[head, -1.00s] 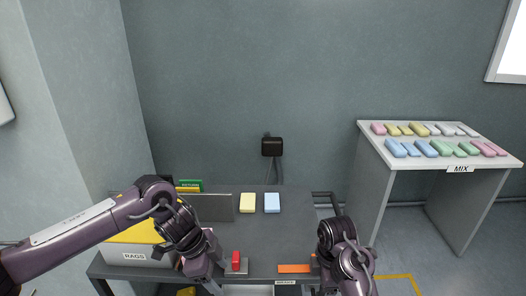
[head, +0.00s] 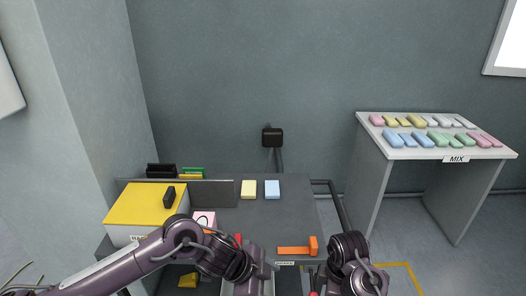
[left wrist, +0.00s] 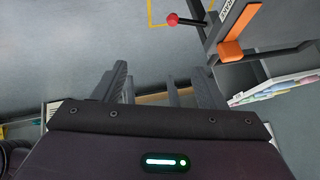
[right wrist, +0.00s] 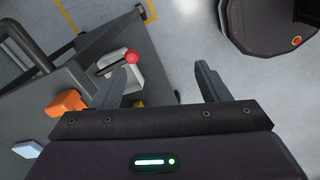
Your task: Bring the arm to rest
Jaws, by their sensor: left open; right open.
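My left arm reaches in low from the left in the head view, with its wrist (head: 235,265) bent down at the table's front edge. In the left wrist view, my left gripper (left wrist: 165,88) has its fingers apart with nothing between them. My right arm (head: 352,262) is folded low, right of the table, in the head view. In the right wrist view, my right gripper (right wrist: 163,82) has its fingers apart and empty. A red-knobbed lever (right wrist: 132,57) shows beyond its left finger. Both fingertips are hidden or cut off in the head view.
The dark table (head: 285,220) carries an orange handle (head: 297,250), a yellow block (head: 248,189), a light blue block (head: 272,189) and a yellow-topped box (head: 140,205). The MIX table (head: 375,140) with several coloured bars stands at right. Floor between the tables is clear.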

